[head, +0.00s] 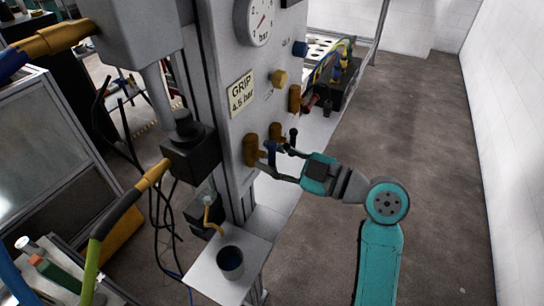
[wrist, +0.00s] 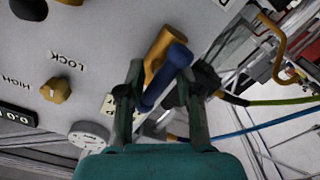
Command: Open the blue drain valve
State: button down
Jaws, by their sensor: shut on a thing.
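The blue drain valve handle (head: 270,152) sits on a brass valve body (head: 252,150) low on the grey panel. In the wrist view, the blue handle (wrist: 166,76) lies slanted between my fingers, in front of its brass body (wrist: 157,50). My gripper (head: 280,161) reaches in from the right and is shut on the handle, one finger on each side. The wrist view shows my gripper (wrist: 160,92) too. The exact contact with the fingertips is partly hidden in the head view.
Another brass valve with a black handle (head: 293,137) stands close right of my gripper. A red-handled valve (head: 310,102) and a yellow knob (head: 279,78) are higher up. A dark cup (head: 230,263) stands on a small shelf below a bent brass pipe (head: 208,218). The floor at right is clear.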

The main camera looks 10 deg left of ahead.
dwell(0.3)
jog(key=c, duration=0.8)
grip_release()
jog(key=shift+d, duration=0.1)
jog(key=v, duration=1.1)
jog(key=shift+s+d, duration=0.15)
jog(key=shift+d, duration=0.25)
